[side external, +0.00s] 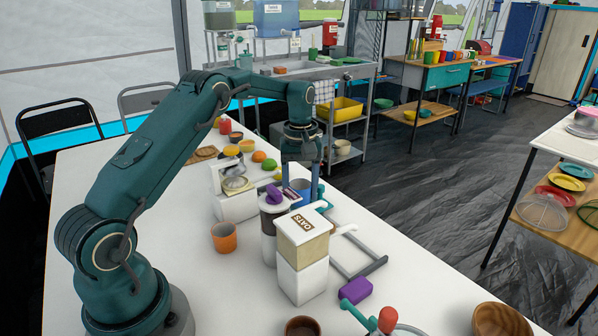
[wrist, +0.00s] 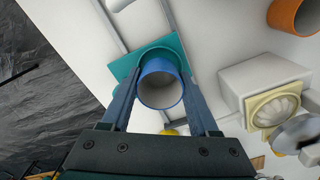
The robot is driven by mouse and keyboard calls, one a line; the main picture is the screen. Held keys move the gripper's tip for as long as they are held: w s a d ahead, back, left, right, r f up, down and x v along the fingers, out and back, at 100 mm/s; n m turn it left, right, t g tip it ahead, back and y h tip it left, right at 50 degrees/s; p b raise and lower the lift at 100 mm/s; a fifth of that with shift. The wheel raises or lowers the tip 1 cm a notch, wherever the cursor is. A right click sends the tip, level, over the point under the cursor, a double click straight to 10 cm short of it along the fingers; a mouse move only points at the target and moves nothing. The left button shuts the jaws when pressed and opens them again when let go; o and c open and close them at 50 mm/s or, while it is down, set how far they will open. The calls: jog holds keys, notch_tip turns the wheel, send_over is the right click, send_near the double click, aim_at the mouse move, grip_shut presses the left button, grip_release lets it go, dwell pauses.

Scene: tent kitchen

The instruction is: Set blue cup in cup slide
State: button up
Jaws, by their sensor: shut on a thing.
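The blue cup (wrist: 161,84) is between the two fingers of my gripper (wrist: 158,76), which is shut on it; I look into its open mouth in the wrist view. Behind the cup in that view is a teal square plate (wrist: 127,64) with grey rails, which looks like the cup slide. The cup overlaps the plate's middle; whether it touches is unclear. In the side view the cup (side external: 302,190) shows partly behind the dispensers, under my gripper. Grey slide rails (side external: 346,262) lie on the table to the right of the oats dispenser.
The oats dispenser (side external: 303,240) and a dark dispenser with a purple top (side external: 270,222) stand close in front of the cup. A white juicer (side external: 236,194) is to the left. An orange cup (side external: 224,238) and a purple block (side external: 355,290) are on the white table.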

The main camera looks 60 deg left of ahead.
jog(key=shift+f, duration=0.65)
jog(key=o, duration=0.7)
jog(key=shift+r, duration=5.45)
